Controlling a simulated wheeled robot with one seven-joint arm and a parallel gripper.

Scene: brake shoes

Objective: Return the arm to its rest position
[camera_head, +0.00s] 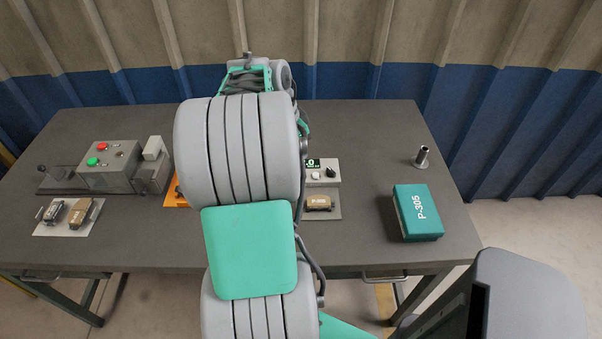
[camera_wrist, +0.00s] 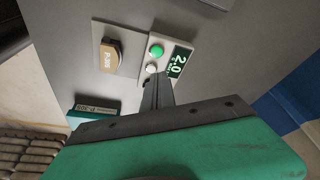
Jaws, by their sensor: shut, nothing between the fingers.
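My gripper (camera_wrist: 155,92) shows in the wrist view as dark fingers held together, with nothing between them. They appear over the table, in front of a small display unit. In the head view my arm stretches over the middle of the table, and my gripper's fingers are hidden behind it. The display unit (camera_head: 322,171) has a round green button, a pale button and a digital readout; in the wrist view (camera_wrist: 176,62) the readout looks like 2.0. A tan brake shoe (camera_head: 318,202) lies on a grey plate beside it and also shows in the wrist view (camera_wrist: 110,57).
A teal P-305 box (camera_head: 417,213) and an upright metal cylinder (camera_head: 422,157) stand at the right. At the left are a control box (camera_head: 108,165) with red and green buttons and a white plate (camera_head: 50,229) with two parts. An orange item (camera_head: 180,196) is mostly hidden by my arm.

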